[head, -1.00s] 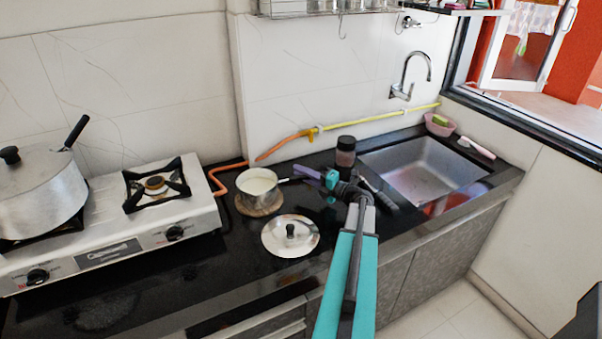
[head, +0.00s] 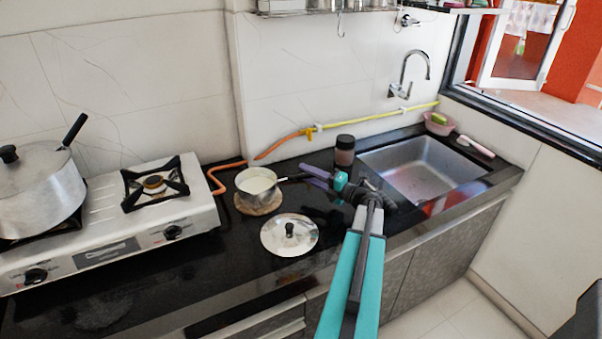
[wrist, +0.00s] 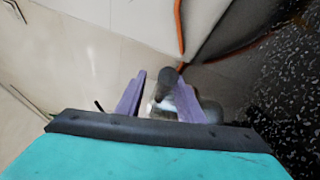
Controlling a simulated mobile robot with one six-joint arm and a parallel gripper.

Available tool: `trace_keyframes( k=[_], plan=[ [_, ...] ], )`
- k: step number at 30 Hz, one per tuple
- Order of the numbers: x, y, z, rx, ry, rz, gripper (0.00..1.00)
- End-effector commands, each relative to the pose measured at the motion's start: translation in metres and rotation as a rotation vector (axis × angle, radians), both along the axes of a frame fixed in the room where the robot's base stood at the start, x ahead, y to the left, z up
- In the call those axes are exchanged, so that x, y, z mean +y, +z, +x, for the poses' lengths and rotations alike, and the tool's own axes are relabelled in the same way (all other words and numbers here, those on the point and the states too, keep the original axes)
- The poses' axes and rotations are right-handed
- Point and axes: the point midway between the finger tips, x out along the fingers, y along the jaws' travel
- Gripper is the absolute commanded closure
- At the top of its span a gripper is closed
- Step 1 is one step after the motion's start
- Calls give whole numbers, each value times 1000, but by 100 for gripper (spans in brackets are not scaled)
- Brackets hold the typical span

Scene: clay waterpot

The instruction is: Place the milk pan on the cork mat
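The milk pan (head: 257,183), a small metal pan with white milk and a dark handle, sits level on the round cork mat (head: 257,208) in the head view. Its handle points right, toward my gripper (head: 308,176). My gripper's purple fingers are apart, close to the handle's end. In the wrist view, my gripper (wrist: 161,78) is open, with a dark rounded piece, apparently the handle's end, showing between the fingertips. I cannot tell whether a finger touches it. Part of the pan seems hidden behind the fingers there.
A lid (head: 290,235) lies in front of the mat. The stove (head: 110,220) with a large pot (head: 38,190) stands left. A dark jar (head: 345,150) stands behind my gripper, and the sink (head: 425,168) is to the right. An orange-yellow hose (head: 290,140) runs along the wall.

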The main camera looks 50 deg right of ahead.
Motion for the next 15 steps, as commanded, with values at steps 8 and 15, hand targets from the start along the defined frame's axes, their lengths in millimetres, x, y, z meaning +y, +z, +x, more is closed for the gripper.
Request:
trace_keyframes(
  k=[8,15],
  plan=[
    [-4,-4,-45,1,-2,0,66],
    [-7,-5,-74,0,0,0,66]
  ],
)
